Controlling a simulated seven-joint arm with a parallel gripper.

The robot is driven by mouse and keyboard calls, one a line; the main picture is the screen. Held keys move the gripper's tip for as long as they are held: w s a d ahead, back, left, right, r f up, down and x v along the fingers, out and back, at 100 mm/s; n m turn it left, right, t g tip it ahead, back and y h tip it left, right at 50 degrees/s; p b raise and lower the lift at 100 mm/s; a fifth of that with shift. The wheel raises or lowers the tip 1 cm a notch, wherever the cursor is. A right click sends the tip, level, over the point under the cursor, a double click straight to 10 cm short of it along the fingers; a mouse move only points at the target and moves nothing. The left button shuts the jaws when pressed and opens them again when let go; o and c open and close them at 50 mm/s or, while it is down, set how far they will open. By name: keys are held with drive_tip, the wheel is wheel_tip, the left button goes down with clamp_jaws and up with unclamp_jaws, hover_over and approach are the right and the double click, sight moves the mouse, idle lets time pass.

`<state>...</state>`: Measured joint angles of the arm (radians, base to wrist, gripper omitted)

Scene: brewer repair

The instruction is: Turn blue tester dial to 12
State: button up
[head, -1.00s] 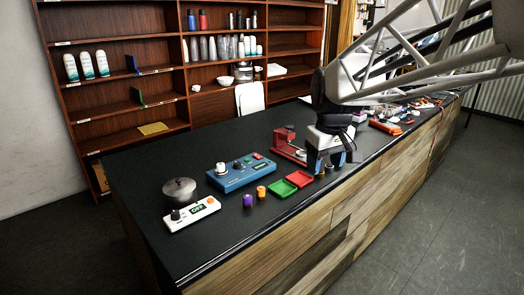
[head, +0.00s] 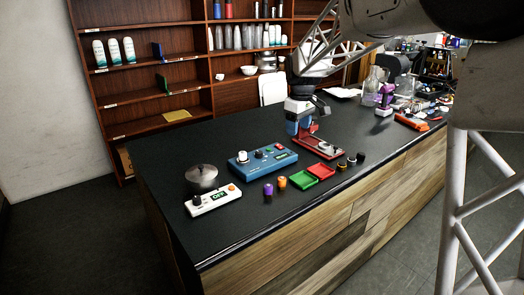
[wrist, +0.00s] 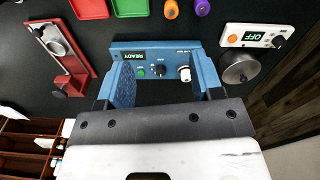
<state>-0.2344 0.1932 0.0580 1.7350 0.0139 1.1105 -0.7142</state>
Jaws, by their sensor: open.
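The blue tester (head: 262,160) sits on the dark counter, left of my gripper in the head view. In the wrist view the blue tester (wrist: 153,84) has a lit display reading READY, a green button, a black dial (wrist: 160,70) in the middle and a white knob (wrist: 185,73). The dial's marks are too small to read. My gripper (head: 297,132) is above the counter near the red stand (head: 318,146). In the wrist view my gripper (wrist: 165,82) is open and empty, its blue fingers framing the tester from above, apart from the dial.
Beside the tester are a white box with an OFF display (head: 213,199), a round metal pot (head: 202,178), a purple knob (head: 268,190) and an orange knob (head: 282,183). Green (head: 303,179) and red (head: 321,171) trays lie near the front edge. Shelves stand behind.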

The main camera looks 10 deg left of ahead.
drive_tip(key=w+a+f+n, duration=0.2)
drive_tip(key=w+a+f, duration=0.3)
drive_tip(key=w+a, duration=0.3)
drive_tip(key=n+g, duration=0.1)
drive_tip(key=n, duration=0.2)
hover_over(259, 152)
drive_tip(key=f, duration=0.7)
drive_tip(key=shift+w, duration=0.3)
drive_tip(key=shift+s+f, duration=0.2)
drive_tip(key=shift+f, duration=3.65)
drive_tip(key=c, duration=0.9)
